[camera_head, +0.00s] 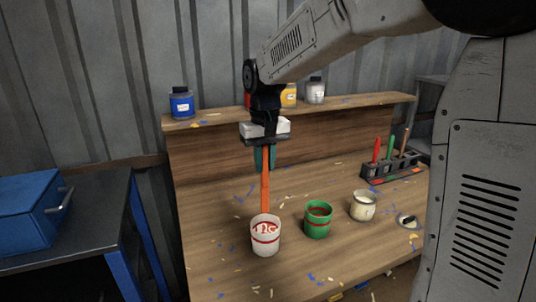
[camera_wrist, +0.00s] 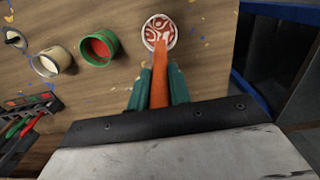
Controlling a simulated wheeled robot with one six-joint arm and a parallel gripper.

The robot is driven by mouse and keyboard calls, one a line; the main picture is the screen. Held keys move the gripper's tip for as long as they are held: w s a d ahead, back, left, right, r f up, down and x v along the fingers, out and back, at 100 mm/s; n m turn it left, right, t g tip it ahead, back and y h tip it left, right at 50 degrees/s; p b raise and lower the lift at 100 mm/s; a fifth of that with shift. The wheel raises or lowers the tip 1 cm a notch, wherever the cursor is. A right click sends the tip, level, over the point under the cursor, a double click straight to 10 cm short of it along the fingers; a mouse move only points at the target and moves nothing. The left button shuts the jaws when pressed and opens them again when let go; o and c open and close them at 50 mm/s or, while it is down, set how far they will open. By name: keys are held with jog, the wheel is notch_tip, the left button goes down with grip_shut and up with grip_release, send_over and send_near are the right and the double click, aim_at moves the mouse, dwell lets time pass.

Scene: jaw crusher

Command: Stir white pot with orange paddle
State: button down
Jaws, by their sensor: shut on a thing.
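The white pot (camera_head: 266,245) with a red band stands on the wooden bench at the front left of the row of pots. It also shows in the wrist view (camera_wrist: 147,40), with red and white streaks swirled on its surface. The orange paddle (camera_head: 265,192) is upright, its lower end in the white pot. My gripper (camera_head: 264,158) is above the white pot, its green fingers shut on the paddle's upper part. In the wrist view the paddle (camera_wrist: 160,78) runs from between the fingers (camera_wrist: 158,88) to the pot. Its tip is hidden in the contents.
A green pot (camera_head: 318,220) with red contents and a cream pot (camera_head: 362,206) stand to the right. A rack (camera_head: 395,166) holds red, green and wooden-handled tools. A blue bottle (camera_head: 181,103) stands on the shelf. A blue toolbox (camera_head: 29,212) is at left.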

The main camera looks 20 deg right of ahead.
aim_at(266, 200)
jog(key=shift+f, duration=6.1)
jog(key=shift+d, duration=0.1)
